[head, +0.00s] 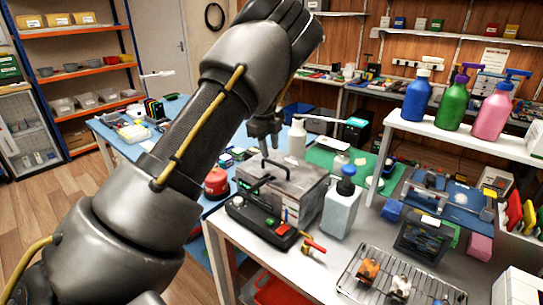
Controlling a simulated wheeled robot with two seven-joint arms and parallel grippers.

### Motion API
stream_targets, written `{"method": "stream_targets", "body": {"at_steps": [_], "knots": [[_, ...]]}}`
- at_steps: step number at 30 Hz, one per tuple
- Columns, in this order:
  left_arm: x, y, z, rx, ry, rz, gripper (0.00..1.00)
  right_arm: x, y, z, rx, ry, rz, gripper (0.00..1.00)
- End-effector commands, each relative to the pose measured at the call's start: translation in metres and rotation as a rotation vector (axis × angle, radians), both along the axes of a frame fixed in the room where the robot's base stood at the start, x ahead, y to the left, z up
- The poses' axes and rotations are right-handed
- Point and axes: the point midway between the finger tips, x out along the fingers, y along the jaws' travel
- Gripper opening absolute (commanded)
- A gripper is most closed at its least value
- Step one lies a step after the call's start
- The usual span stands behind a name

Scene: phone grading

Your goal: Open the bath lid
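The bath is a grey metal box (312,198) on the near white table, and its lid (300,178) lies closed on top. A dark arched handle (263,166) stands on the lid. My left arm reaches in from the left across the view. My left gripper (264,143) points down just above the handle, apart from it. Its two fingers look spread with nothing between them. The arm hides part of the room behind. My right gripper is out of view.
A black device (262,222) sits in front of the bath. A white bottle with a blue cap (341,205) stands close on its right. A red-handled tool (313,243) and a wire rack (398,280) lie nearer. Blue, green and pink bottles (453,100) stand on a raised shelf.

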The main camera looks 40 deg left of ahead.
Motion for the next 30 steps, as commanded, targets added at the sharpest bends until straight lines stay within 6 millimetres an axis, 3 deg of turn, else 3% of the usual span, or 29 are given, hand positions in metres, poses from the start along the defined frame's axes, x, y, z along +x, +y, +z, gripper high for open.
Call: {"method": "stream_targets", "body": {"at_steps": [3,9,19,27,30], "knots": [[0.003,0.000,-0.019,0.000,0.002,0.001,0.32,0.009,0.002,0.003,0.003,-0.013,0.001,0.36],[0.007,0.001,-0.038,0.000,0.000,0.000,0.32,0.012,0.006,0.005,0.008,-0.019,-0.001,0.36],[0.008,0.000,-0.041,0.000,-0.001,0.000,0.32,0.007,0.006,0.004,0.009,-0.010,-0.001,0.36],[0.008,0.000,-0.041,0.000,-0.001,0.000,0.00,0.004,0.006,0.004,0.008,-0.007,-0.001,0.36],[0.008,0.000,-0.041,0.000,0.000,0.000,0.00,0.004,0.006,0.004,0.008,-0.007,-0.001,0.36]]}}
